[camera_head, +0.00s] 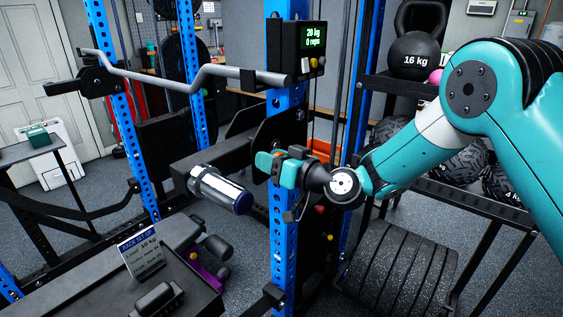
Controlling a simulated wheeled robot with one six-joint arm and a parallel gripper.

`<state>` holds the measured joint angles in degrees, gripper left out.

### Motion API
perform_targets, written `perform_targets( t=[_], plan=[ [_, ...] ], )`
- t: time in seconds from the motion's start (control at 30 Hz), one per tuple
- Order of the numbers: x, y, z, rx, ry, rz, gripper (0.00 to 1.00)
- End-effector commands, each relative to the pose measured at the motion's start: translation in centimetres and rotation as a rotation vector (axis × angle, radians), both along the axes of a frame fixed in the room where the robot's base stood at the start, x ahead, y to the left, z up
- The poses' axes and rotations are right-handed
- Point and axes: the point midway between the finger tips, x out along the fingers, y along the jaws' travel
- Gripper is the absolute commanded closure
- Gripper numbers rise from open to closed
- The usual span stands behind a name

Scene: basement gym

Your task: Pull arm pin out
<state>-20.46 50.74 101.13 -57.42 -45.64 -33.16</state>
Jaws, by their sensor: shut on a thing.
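My gripper (276,165) is at the front blue upright (283,225), where the black arm (224,160) meets the rack. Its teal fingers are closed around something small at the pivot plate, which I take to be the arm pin. The fingers hide the pin, so I cannot tell how far in it sits. The black arm reaches left from the upright. A chrome sleeve (215,187) with a dark blue end sticks out toward me, left of and below my gripper.
A bent steel bar (190,78) lies across the rack above. A display (311,36) reads 20 kg, 0 reps. A bench (75,285) with a small sign (141,252) stands at lower left.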

Motion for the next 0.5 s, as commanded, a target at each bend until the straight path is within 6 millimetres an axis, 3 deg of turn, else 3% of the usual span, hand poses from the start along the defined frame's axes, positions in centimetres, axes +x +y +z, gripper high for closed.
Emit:
perform_targets(
  t=[0.1,0.13,0.23,0.5],
  plan=[
    [-0.12,-0.17,-0.21,-0.005,0.008,0.0,1.0],
    [-0.12,-0.17,-0.22,-0.004,0.009,0.0,0.55],
    [-0.13,-0.2,-0.25,-0.005,0.009,0.0,0.32],
    [-0.14,-0.05,-0.19,-0.003,0.007,0.002,0.31]
  ],
)
